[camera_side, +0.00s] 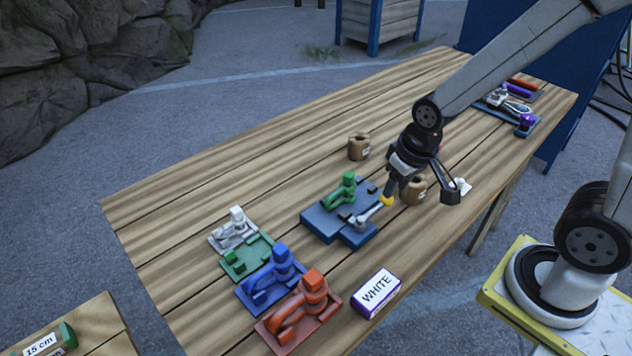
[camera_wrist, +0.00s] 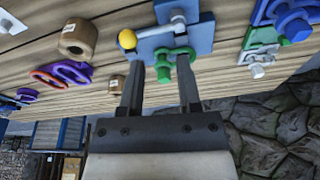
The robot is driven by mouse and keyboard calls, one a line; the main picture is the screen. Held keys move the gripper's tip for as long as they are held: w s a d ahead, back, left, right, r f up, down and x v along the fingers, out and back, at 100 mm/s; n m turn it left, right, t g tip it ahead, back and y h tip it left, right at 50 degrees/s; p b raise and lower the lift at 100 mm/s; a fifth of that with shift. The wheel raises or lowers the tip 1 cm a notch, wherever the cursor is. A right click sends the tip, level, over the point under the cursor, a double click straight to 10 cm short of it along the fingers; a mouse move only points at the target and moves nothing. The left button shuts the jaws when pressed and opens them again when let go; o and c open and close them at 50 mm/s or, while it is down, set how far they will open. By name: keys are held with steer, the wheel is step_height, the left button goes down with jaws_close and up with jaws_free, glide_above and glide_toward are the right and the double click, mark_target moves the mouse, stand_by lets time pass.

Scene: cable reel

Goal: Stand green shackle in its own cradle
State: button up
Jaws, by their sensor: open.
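The green shackle (camera_side: 346,190) stands on a blue-grey fixture (camera_side: 318,222) near the middle of the table. A lever with a yellow knob (camera_side: 387,201) is on the fixture's right side. The empty green cradle (camera_side: 238,263) lies to the left, between the white and blue shackles. My gripper (camera_side: 391,188) is open, above the table near the yellow knob and right of the green shackle. In the wrist view, the green shackle (camera_wrist: 172,68) shows beyond the fingertips, partly hidden by the right finger; I cannot tell whether they touch. The yellow knob (camera_wrist: 127,38) is just past the left finger.
White (camera_side: 234,225), blue (camera_side: 281,262) and red (camera_side: 314,288) shackles sit on cradles around the green one. A block labelled WHITE (camera_side: 376,293) lies at the front edge. Brown rolls (camera_side: 359,147) stand near the fixture. Bare planks lie behind it.

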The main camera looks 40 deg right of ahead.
steer(key=w+m+g, duration=0.1)
steer(key=w+m, duration=0.6)
steer(key=m, duration=0.1)
steer(key=m+g, duration=0.1)
steer(key=m, duration=0.8)
glide_above(336, 191)
steer(key=shift+f, duration=0.85)
steer(key=shift+f, duration=0.2)
steer(key=shift+f, duration=3.8)
